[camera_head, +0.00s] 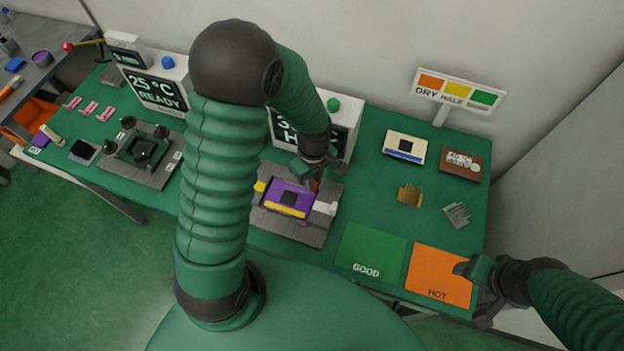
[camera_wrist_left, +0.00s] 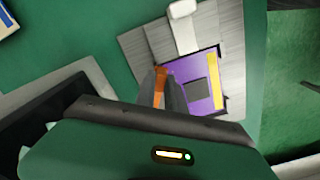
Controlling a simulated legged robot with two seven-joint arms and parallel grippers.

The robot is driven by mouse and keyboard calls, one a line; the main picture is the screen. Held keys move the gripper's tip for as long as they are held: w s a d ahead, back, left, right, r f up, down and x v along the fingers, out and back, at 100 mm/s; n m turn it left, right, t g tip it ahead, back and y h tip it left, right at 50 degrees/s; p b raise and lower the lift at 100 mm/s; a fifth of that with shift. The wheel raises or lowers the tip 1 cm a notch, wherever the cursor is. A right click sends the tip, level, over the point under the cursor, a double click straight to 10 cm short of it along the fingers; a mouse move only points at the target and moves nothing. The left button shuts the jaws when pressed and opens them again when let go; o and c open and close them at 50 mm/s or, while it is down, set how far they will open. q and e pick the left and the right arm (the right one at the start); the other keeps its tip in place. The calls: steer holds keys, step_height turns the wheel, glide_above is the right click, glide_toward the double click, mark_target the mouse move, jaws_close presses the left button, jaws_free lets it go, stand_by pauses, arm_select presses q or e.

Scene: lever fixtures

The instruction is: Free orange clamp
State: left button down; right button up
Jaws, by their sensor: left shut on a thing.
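The orange clamp (camera_wrist_left: 160,88) shows as a small orange piece between the grey fingers of my left gripper (camera_wrist_left: 162,92) in the left wrist view. My left gripper (camera_head: 313,176) is shut on it at the back edge of the purple board in the head view. The purple board (camera_head: 271,194) has a black chip and a yellow strip and lies in a grey fixture (camera_head: 285,226). A white lever (camera_head: 326,208) stands at its right side. Most of the clamp is hidden by the fingers. My right gripper (camera_head: 474,280) is over the orange HOT mat, its jaw gap unclear.
A green GOOD mat (camera_head: 371,250) and the orange HOT mat (camera_head: 437,279) lie to the right. A cream board (camera_head: 405,147) and a brown board (camera_head: 461,163) lie further back. A dark fixture (camera_head: 142,150) stands left. A display box (camera_head: 348,125) stands close behind my left gripper.

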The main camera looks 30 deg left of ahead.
arm_select(q)
steer(key=w+n, duration=0.1)
steer(key=w+n+p, duration=0.1)
steer(key=n, duration=0.1)
steer(key=shift+d+r, duration=0.1)
steer(key=shift+r, duration=0.1)
steer(key=shift+w+n+p, duration=0.45)
steer(key=shift+n+p, duration=0.05)
steer(key=shift+n, duration=0.4)
steer(key=shift+w+n+p, duration=0.4)
steer(key=shift+n+p, duration=0.1)
steer(key=shift+n, duration=0.4)
steer(key=shift+w+f, duration=0.1)
steer(key=c, duration=1.4)
jaws_free()
step_height(320, 180, up, 17)
steer(key=p, duration=0.1)
steer(key=shift+f, duration=0.2)
